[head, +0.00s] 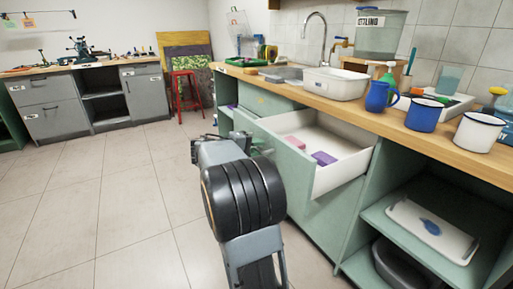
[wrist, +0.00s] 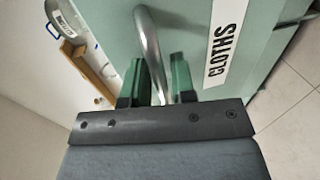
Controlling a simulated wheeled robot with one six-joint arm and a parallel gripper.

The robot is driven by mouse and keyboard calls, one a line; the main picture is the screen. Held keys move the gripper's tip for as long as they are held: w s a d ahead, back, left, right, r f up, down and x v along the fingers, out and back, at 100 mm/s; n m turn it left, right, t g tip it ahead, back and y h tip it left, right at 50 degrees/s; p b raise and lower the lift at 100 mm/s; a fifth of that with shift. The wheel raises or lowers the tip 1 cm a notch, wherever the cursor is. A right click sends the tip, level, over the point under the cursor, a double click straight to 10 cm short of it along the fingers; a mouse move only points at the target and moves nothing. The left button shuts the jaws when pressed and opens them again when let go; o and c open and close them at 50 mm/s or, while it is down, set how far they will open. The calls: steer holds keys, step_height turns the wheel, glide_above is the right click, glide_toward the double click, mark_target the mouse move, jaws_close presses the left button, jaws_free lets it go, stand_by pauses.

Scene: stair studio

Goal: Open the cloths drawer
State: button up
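The cloths drawer (head: 340,185) stands pulled well out of the green counter unit in the head view, its white inside showing. A pink item (head: 296,143) and a purple item (head: 324,158) lie in it. In the wrist view, the drawer's green front carries a white CLOTHS label (wrist: 221,45). Its curved metal handle (wrist: 147,35) runs down between the green fingers of my gripper (wrist: 166,80), one finger on each side, close against the bar. My gripper looks shut on the handle. In the head view my arm hides most of the gripper and the handle.
The wooden counter (head: 415,122) above holds a white basin (head: 335,84), a blue jug (head: 378,96) and enamel mugs (head: 424,114). An open shelf with a white tray (head: 432,230) is right of the drawer. A red stool (head: 186,95) stands far back. The tiled floor at left is clear.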

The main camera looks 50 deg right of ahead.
steer(key=shift+o, duration=1)
steer(key=p+v, duration=0.3)
steer(key=v, duration=1)
steer(key=shift+a+p, duration=0.35)
steer(key=shift+p, duration=0.05)
steer(key=shift+w+r, duration=0.1)
steer(key=shift+w, duration=0.05)
steer(key=s+a+r+n+t+y+p, duration=0.1)
steer(key=s+a+r+t+y+p, duration=0.1)
steer(key=s+a+r+y+p, duration=0.2)
steer(key=s+a+r+n+t+y+p, duration=0.1)
steer(key=s+a+r+t+y+p, duration=0.2)
steer(key=a+r+p, duration=0.6)
steer(key=s+a+r+n+t+y+p, duration=0.1)
steer(key=s+a+r+t+y+p, duration=0.2)
steer(key=p, duration=1.6)
steer(key=s+a+r+y, duration=0.4)
steer(key=a+y, duration=0.1)
steer(key=shift+a+r, duration=0.35)
